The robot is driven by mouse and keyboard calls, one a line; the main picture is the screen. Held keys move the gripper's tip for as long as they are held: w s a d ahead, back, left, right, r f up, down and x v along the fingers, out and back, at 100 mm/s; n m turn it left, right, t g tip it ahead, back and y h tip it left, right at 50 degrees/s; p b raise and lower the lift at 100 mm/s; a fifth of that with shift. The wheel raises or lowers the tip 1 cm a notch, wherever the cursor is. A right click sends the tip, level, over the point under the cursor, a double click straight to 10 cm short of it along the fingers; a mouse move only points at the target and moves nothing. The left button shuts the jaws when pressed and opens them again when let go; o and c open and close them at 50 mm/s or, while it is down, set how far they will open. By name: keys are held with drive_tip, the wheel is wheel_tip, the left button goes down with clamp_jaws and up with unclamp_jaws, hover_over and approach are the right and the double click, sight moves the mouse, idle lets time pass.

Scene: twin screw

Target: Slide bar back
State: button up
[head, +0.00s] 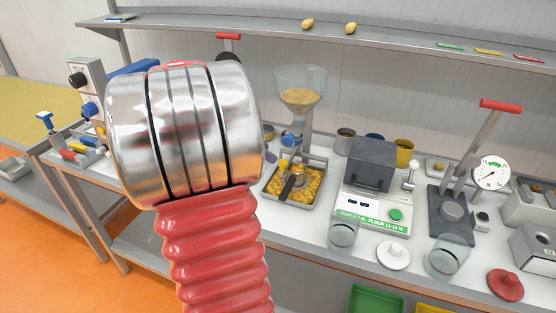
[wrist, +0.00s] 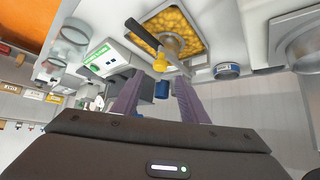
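The tray of yellow grain (head: 313,163) stands under a clear hopper (head: 300,85) in the head view. A black-handled bar (head: 288,188) lies over the grain; its dark handle also shows in the wrist view (wrist: 141,34). A yellow knob (wrist: 160,62) sits by the tray edge, at a thin metal bar (wrist: 178,66). I cannot tell for sure which bar is the slide bar. My gripper (wrist: 157,80) has two purple fingers spread apart, with the knob just beyond the gap. It appears open and empty. My arm hides most of it in the head view, leaving a purple tip.
A grey mill with a green label (head: 372,195) stands right of the tray. Glass jars (head: 345,229), a white lid (head: 393,255) and a lever press (head: 455,200) are further right. A blue-rimmed cup (wrist: 227,70) is near the tray.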

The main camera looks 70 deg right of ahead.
sight(282, 161)
drive_tip(key=x, duration=0.6)
drive_tip(key=shift+s+d+f, duration=0.15)
drive_tip(key=shift+s+f, duration=0.05)
drive_tip(key=shift+s, duration=0.05)
clamp_jaws()
idle(0.4)
